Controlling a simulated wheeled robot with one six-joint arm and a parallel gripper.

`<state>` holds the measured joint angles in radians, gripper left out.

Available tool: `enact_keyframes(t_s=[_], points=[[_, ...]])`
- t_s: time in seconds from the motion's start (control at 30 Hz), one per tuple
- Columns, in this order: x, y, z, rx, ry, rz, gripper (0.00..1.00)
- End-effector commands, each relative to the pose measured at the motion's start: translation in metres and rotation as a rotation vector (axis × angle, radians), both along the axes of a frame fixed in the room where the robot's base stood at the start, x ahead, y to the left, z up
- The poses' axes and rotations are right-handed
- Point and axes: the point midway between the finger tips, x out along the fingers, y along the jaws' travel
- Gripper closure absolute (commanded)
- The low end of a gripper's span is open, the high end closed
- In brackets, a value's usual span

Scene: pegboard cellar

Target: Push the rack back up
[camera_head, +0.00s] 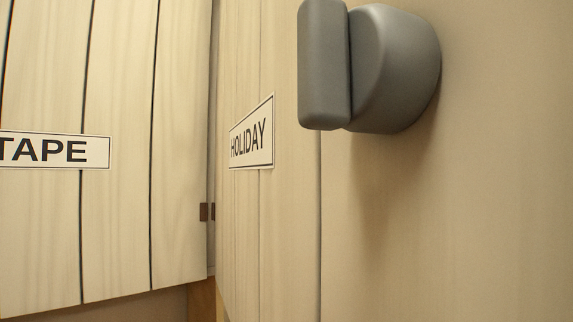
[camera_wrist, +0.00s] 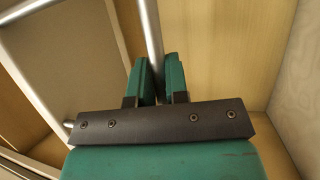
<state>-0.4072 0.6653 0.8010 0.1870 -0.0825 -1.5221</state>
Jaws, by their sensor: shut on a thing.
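In the wrist view, my gripper (camera_wrist: 159,66) has two green fingers on either side of a pale metal bar (camera_wrist: 150,30) and is shut on it. The bar runs from the top edge of the picture down between the fingers. It looks like part of the rack; further metal tubing (camera_wrist: 32,92) runs diagonally at the left. The lower part of the bar is hidden behind my gripper's dark crosspiece. The head view shows neither the rack nor my gripper.
In the wrist view, wooden panels (camera_wrist: 225,45) enclose the space behind and to the right. In the head view, a panel labelled TAPE (camera_head: 55,150) is at left, a HOLIDAY label (camera_head: 252,134) is on the adjoining panel, and a grey knob (camera_head: 395,70) juts out close by.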

Motion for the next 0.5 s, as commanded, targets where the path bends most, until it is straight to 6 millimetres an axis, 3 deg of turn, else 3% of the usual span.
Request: enact_keyframes(t_s=[0.5], points=[[-0.002, 0.001, 0.016, 0.004, -0.008, -0.007, 1.00]])
